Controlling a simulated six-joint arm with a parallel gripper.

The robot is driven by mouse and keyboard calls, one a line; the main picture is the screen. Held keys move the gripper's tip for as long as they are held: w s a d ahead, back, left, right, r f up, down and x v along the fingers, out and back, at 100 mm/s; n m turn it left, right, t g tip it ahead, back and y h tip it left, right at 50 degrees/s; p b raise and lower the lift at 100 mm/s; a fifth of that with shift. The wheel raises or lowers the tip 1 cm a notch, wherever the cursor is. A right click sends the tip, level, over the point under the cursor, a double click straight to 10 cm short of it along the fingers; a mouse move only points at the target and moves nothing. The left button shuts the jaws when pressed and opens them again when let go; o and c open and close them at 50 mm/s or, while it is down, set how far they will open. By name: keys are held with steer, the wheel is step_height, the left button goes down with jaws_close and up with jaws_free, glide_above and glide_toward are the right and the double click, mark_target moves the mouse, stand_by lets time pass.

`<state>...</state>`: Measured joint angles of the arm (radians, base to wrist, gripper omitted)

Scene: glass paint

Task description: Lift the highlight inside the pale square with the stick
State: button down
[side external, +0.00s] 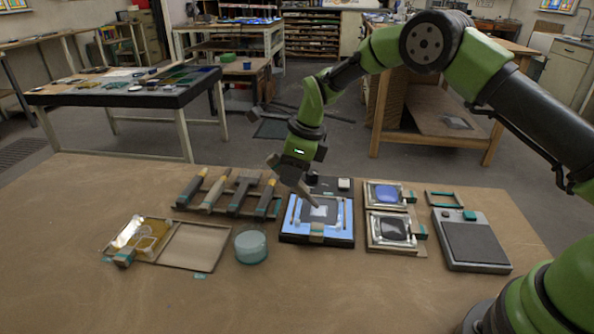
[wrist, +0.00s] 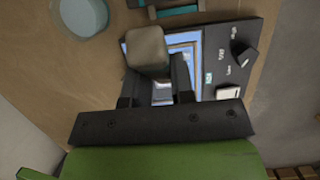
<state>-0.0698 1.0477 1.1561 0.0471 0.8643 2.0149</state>
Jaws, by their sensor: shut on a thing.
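My gripper (side external: 291,168) is shut on a grey-brown stick (side external: 303,192), which slants down to the right. The stick's tip is over or on the dark glass near the pale square (side external: 319,211); I cannot tell if it touches. The square lies on a blue-lit panel (side external: 290,234). In the wrist view the stick's blunt end (wrist: 148,48) shows between the dark fingers (wrist: 155,85) and hides much of the panel. Part of the pale square (wrist: 162,96) shows between the fingers. The highlight cannot be made out.
A tool rack (side external: 188,207) with several handles stands behind left. A round teal-glass dish (side external: 251,245) stands left of the panel. A flat tray (side external: 195,247) lies further left. Framed glass pieces (side external: 384,195) and a dark pad (side external: 470,242) lie right. The front table is clear.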

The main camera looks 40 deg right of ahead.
stand_by(0.3)
steer(key=shift+r, duration=2.55)
